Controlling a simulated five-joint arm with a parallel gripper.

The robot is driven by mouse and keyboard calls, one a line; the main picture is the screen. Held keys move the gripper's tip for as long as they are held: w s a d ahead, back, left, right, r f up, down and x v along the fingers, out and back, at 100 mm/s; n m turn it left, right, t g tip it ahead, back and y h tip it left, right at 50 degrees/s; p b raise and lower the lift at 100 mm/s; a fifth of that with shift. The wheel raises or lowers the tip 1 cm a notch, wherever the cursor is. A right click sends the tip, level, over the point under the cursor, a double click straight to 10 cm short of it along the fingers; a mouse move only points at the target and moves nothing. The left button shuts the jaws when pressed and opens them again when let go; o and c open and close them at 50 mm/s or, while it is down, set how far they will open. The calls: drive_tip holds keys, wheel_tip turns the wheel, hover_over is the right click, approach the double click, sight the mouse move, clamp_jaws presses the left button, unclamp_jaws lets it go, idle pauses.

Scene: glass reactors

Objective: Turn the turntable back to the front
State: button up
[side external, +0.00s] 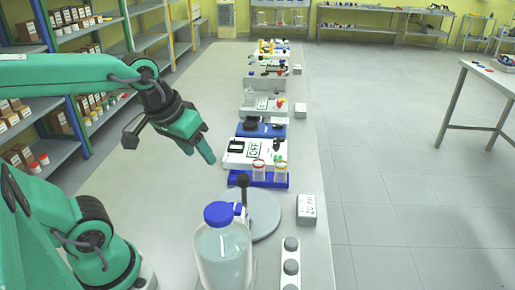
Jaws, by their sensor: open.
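The turntable (267,214) is a flat grey disc on the bench, partly hidden by the glass bottle in front of it. A dark post with a black round knob (243,180) stands at its back left edge, and a dark part near it is half hidden by the bottle's cap. My gripper (208,155) is above the bench, to the upper left of the turntable and apart from it. It is open, with nothing seen between the jaws. One green finger shows clearly, pointing down to the right.
A large clear bottle (222,255) with a blue cap stands in front. Grey block with round tops (290,268) is at front. Bench left is clear.

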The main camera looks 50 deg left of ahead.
drive_tip(key=w+f+n+g, duration=0.1)
drive_tip(key=w+n+g, duration=0.1)
drive_tip(key=w+n, duration=0.45)
drive_tip(key=n+g, duration=0.3)
drive_tip(key=n, duration=0.6)
hover_over(244, 176)
drive_tip(key=shift+f, duration=1.95)
drive_tip(key=shift+f, duration=3.9)
clamp_jaws()
